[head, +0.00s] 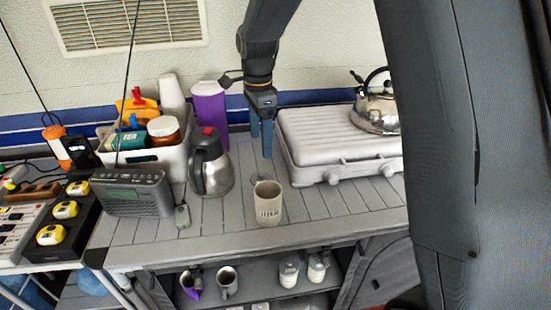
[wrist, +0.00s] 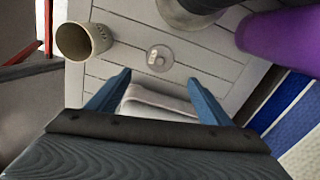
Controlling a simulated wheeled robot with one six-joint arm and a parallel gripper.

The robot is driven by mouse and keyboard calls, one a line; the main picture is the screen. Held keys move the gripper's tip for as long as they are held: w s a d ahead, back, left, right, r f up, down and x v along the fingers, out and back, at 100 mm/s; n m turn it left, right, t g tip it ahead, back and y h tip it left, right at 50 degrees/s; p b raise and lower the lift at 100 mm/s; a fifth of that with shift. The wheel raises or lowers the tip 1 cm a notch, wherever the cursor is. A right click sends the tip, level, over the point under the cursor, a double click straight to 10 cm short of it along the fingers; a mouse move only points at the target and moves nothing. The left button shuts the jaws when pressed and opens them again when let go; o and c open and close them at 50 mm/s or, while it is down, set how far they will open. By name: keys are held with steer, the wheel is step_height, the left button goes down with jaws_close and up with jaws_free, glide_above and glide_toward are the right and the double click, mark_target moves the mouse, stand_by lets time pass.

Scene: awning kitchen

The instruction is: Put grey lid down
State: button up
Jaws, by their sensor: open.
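The grey lid (wrist: 160,58) is a small round disc with a raised knob, lying flat on the grey slatted table. In the head view the lid (head: 257,181) shows only in part behind the beige mug (head: 268,205). My gripper (head: 261,150) points down above the table, between the steel flask and the white stove. In the wrist view my gripper (wrist: 158,76) has its two blue fingers spread with nothing between them. The lid lies just beyond the fingertips, apart from them.
The steel flask (head: 211,165), purple tumbler (head: 210,103) and white bin (head: 180,157) stand to the left. The white stove (head: 345,165) with a kettle (head: 377,110) is to the right. A radio (head: 133,195) sits at the left. The front right tabletop is clear.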

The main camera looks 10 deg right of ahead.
steer(key=s+d+f+n, duration=0.1)
steer(key=s+d+n, duration=0.3)
steer(key=s, duration=0.4)
steer(key=s+d+f+n, duration=0.2)
steer(key=s+d+n, duration=0.2)
steer(key=s+n, duration=0.2)
steer(key=s+d+f+n, duration=0.1)
steer(key=s+d+n, duration=0.3)
steer(key=s, duration=0.6)
steer(key=shift+f+n+t, duration=0.15)
steer(key=shift+n+t, duration=0.15)
steer(key=shift+n, duration=0.7)
